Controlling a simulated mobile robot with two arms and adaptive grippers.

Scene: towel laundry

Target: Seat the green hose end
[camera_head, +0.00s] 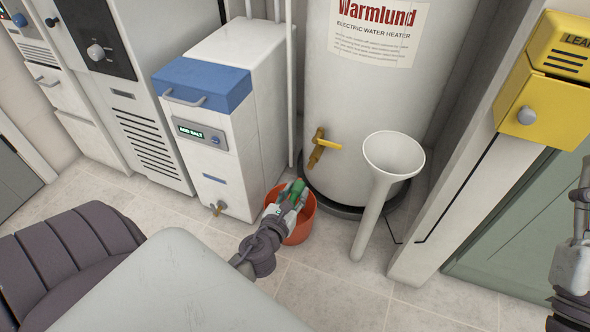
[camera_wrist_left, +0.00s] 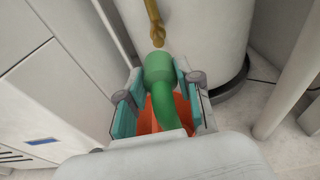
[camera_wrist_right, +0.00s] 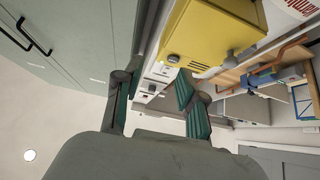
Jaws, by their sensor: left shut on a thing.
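The green hose end (camera_wrist_left: 158,68) is a wide collar on a bent green hose. My left gripper (camera_head: 292,193) is shut on it, with teal pads on both sides in the left wrist view (camera_wrist_left: 157,85). The collar points at the brass drain tap (camera_head: 317,155) of the water heater. In the left wrist view the tap's spout (camera_wrist_left: 157,38) is just beyond the collar; I cannot tell whether they touch. An orange bucket (camera_head: 304,230) stands below the gripper. My right gripper (camera_wrist_right: 153,80) is open and empty, off to the right.
The white water heater (camera_head: 370,95) stands behind the tap. A white funnel-topped pipe (camera_head: 370,215) rises to its right. A white unit with a blue lid (camera_head: 200,85) stands left. A yellow box (camera_head: 548,85) hangs at the right. Floor in front is mostly clear.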

